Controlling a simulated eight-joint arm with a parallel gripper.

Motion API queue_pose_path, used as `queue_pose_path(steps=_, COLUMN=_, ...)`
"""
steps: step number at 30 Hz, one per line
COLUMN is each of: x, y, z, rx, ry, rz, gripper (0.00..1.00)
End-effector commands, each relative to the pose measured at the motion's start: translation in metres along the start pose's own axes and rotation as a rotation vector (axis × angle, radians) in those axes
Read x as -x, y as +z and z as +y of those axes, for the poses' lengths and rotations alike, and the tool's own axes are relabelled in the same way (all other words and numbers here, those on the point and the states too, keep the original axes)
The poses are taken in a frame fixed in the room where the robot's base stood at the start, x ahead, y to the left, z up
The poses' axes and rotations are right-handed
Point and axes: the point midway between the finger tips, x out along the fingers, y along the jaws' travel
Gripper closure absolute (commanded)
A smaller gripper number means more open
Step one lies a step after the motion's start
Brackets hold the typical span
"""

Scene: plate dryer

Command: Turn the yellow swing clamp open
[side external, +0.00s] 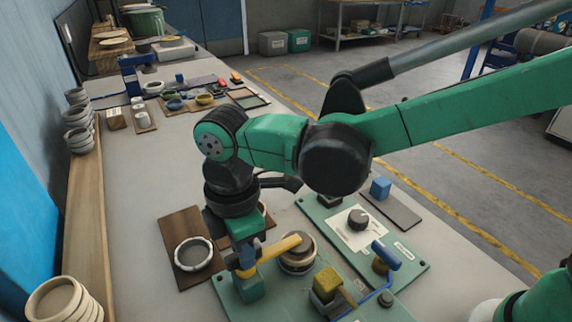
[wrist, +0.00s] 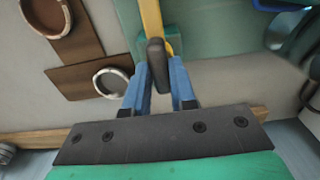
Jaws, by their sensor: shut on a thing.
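The yellow swing clamp (side external: 276,254) is a bar on a green post (side external: 251,287) at the left of the green plate. Its bar reaches right, its far end over or beside a round dark-topped part (side external: 297,259). In the wrist view the yellow bar (wrist: 152,18) runs up from a green block (wrist: 174,46) and a dark rounded grip (wrist: 156,52). My gripper (wrist: 158,72) has its blue fingers on both sides of this dark grip and is shut on it. In the side view my gripper (side external: 243,258) points down at the clamp's post end, partly hiding it.
A brown board with a white ring (side external: 194,254) lies left of the clamp. A yellow block (side external: 327,281) and a blue-handled part (side external: 386,256) stand to the right. A panel with a dark knob (side external: 358,219) lies behind. Stacked rings (side external: 66,302) stand at the front left.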

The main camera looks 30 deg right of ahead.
Motion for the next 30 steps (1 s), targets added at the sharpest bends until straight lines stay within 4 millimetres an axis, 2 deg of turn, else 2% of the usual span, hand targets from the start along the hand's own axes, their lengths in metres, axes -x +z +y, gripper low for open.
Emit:
queue_pose_path(steps=20, x=0.0005, y=0.0000, z=-0.0012, rx=0.005, ry=-0.005, rz=-0.002, gripper=1.00)
queue_pose_path(steps=30, x=0.0003, y=-0.0002, z=-0.0010, rx=0.127, ry=-0.006, rz=-0.001, gripper=1.00)
